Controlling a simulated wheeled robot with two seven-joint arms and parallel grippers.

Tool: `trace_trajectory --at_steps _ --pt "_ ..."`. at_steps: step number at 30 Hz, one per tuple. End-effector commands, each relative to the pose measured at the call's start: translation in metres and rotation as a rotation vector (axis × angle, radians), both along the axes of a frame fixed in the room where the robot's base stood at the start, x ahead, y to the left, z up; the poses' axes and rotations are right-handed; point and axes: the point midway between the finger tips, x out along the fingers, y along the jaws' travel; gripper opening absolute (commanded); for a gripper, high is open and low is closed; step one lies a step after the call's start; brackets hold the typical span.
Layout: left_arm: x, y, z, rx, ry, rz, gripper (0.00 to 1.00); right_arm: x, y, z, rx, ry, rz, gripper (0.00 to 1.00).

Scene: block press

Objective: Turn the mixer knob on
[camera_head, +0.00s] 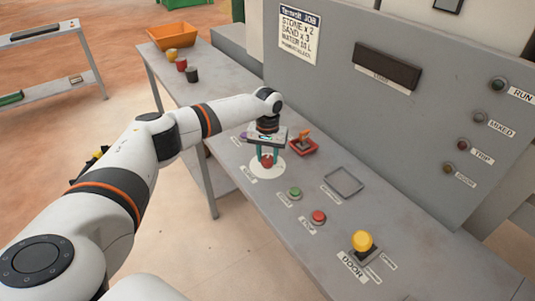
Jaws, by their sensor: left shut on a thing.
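A small red knob (267,162) sits on a round white dial plate (279,172) on the grey console table. My left gripper (267,157) points down over the dial, with its teal fingers shut on the red knob from both sides. The fingers hide part of the knob, and I cannot read which way it is turned. The label beside the dial is too small to read. My right gripper is not in view.
Green (295,193) and red (318,217) buttons, a square frame (343,182) and a yellow-topped door control (362,241) lie nearer. An upright panel (430,120) with dark lamps borders the table.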

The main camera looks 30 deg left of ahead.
Motion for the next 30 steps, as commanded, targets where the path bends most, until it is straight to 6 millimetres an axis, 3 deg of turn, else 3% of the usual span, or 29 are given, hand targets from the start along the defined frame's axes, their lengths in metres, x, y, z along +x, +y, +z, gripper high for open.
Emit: trace_trajectory --at_steps 12,30 --pt "0.000 -0.001 0.003 -0.003 0.001 -0.310 0.14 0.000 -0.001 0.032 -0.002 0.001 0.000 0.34" --pt "0.001 0.000 0.002 -0.001 -0.002 -0.880 0.14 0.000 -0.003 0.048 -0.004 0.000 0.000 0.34"
